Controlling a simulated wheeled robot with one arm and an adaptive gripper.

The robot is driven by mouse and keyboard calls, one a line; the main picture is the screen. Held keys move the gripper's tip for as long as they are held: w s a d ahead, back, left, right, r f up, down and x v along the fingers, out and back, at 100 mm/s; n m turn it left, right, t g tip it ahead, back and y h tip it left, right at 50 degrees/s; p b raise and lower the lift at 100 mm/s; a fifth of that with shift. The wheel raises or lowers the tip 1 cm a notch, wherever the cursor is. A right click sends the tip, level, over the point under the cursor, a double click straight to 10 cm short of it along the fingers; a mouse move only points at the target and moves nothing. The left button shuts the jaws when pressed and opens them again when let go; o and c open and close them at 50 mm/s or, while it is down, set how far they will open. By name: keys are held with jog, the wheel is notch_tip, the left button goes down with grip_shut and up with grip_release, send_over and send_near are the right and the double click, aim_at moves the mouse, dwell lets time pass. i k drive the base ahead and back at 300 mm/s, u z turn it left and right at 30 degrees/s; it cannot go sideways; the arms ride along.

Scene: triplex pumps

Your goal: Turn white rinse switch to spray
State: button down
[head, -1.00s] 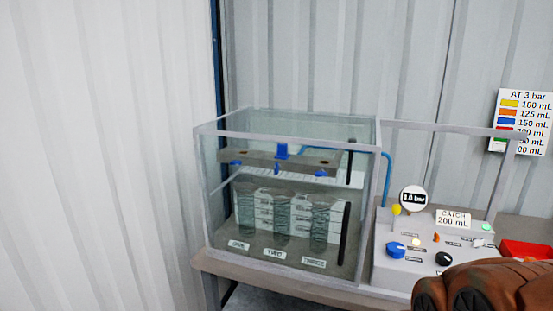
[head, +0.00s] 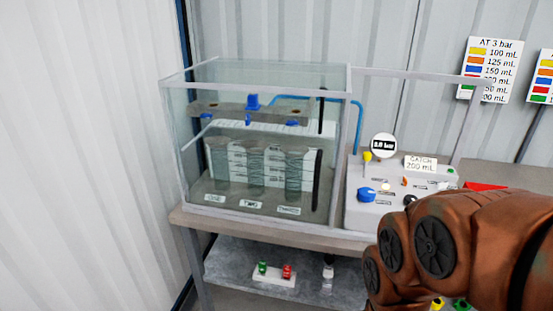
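The grey control panel (head: 362,215) stands on the bench to the right of the glass tank. A small white knob (head: 385,187) sits on its face, between a blue knob (head: 366,195) and an orange switch (head: 404,182). It may be the rinse switch, but its label is too small to read and its setting cannot be told. A black knob (head: 409,200) is partly hidden by my brown arm, which covers the lower right of the head view. My gripper's fingers do not show.
The glass tank (head: 335,150) holds several cylinders below a bar with blue nozzles. A gauge (head: 383,146) and a "CATCH 200 mL" sign (head: 420,163) rise from the panel. A lower shelf (head: 230,262) bears green and red fittings. Wall charts (head: 490,70) hang at right.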

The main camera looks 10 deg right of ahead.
aim_at(441, 185)
jog(key=z, duration=2.3)
jog(key=i, duration=0.9)
jog(key=u, duration=2.45)
